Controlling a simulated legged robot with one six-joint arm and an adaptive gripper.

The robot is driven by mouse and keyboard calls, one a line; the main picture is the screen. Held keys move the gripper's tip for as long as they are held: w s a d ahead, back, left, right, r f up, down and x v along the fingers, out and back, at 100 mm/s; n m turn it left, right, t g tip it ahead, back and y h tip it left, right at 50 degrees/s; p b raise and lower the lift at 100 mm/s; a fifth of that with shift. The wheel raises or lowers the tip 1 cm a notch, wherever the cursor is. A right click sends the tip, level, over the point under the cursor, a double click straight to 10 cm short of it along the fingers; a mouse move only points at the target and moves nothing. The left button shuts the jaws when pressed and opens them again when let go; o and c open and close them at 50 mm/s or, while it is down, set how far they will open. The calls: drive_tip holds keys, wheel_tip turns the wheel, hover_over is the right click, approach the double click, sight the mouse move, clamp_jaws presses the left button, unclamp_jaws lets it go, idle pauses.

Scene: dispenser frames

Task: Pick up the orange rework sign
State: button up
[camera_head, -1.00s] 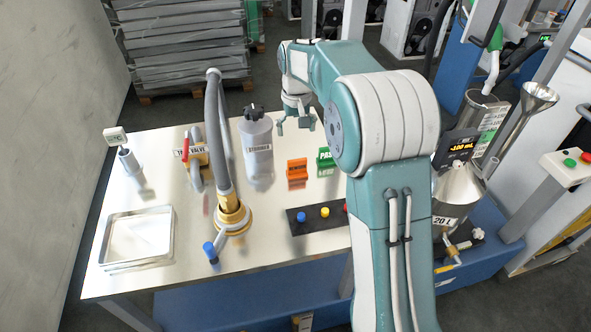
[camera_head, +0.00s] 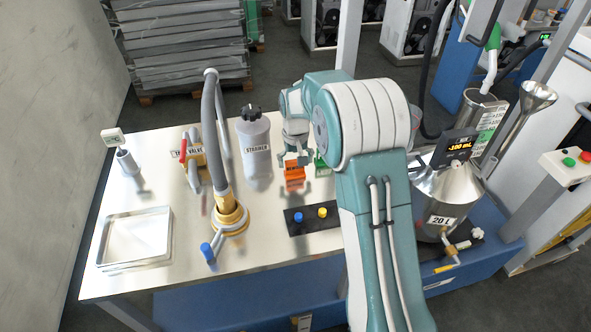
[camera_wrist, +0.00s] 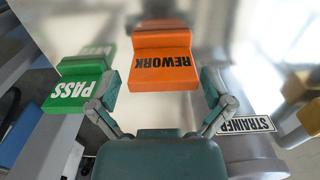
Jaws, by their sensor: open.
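The orange rework sign (camera_head: 294,174) stands on the steel table beside the green pass sign (camera_head: 321,164). In the wrist view the orange rework sign (camera_wrist: 162,60) sits upside down in the upper middle, between and just beyond the fingertips. My gripper (camera_head: 295,159) is right above and behind the sign in the head view. In the wrist view my gripper (camera_wrist: 158,108) has its fingers spread wide, one on each side of the sign, and is empty. I cannot tell whether the left finger touches the green pass sign (camera_wrist: 75,88).
A black button strip (camera_head: 311,218) lies in front. A hose on a brass base (camera_head: 230,216) and a tray (camera_head: 137,238) are further left.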

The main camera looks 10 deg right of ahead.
drive_tip(key=shift+a, duration=0.15)
drive_tip(key=shift+c, duration=1.3)
drive_tip(key=c, duration=0.7)
